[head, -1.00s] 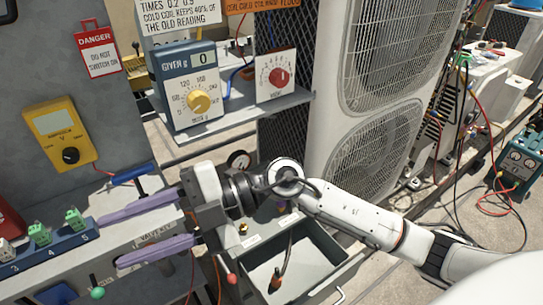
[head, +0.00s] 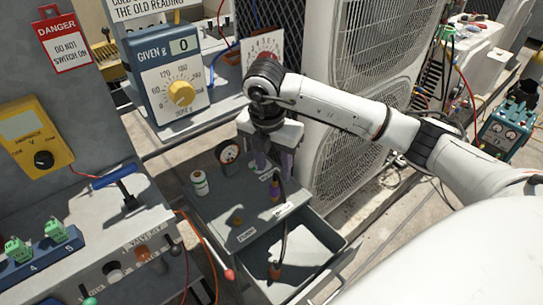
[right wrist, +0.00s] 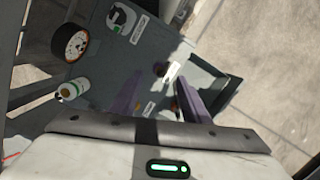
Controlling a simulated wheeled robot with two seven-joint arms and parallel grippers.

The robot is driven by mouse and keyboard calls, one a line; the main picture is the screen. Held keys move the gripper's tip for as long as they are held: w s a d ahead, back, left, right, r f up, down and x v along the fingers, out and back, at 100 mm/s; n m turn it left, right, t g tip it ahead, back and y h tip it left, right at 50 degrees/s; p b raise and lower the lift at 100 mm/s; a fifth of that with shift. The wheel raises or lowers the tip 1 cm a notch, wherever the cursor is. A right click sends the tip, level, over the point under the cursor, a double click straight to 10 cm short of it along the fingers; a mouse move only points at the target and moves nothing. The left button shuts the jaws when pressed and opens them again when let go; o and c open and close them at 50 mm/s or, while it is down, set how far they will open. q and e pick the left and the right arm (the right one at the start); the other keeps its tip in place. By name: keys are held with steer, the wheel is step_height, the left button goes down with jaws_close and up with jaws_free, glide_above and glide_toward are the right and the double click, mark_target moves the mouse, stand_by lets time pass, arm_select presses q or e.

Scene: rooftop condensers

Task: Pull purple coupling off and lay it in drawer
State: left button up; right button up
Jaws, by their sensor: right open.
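My right gripper (head: 274,170) points down over the grey cabinet top, its purple fingers apart. Below and between the fingers in the head view is a small purple coupling (head: 276,187), with an orange-brown part under it and a dark hose running down. In the right wrist view the open fingers (right wrist: 157,88) stand either side of a dark fitting (right wrist: 160,69), whose colour is hard to tell. I cannot tell whether they touch it. The grey drawer (head: 340,243) is open at the front; an orange-brown hose end shows in it. My left gripper is out of view.
A round gauge (head: 228,154) and a small white-and-green canister (head: 199,183) stand on the cabinet top, left of my gripper. A blue dial box (head: 172,72) is behind. The white condenser (head: 345,150) stands close on the right.

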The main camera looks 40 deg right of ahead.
mark_target(275, 180)
steer(key=f, duration=0.5)
steer(key=shift+w+d+f, duration=0.15)
steer(key=shift+d+f, duration=0.1)
steer(key=shift+d, duration=0.1)
steer(key=shift+f, duration=0.6)
jaws_close()
steer(key=shift+r, duration=0.4)
steer(key=shift+w+r+p, duration=0.1)
steer(key=shift+r+p, duration=1.1)
steer(key=shift+r, duration=0.1)
steer(key=shift+r+p, duration=0.55)
steer(key=shift+r, duration=0.25)
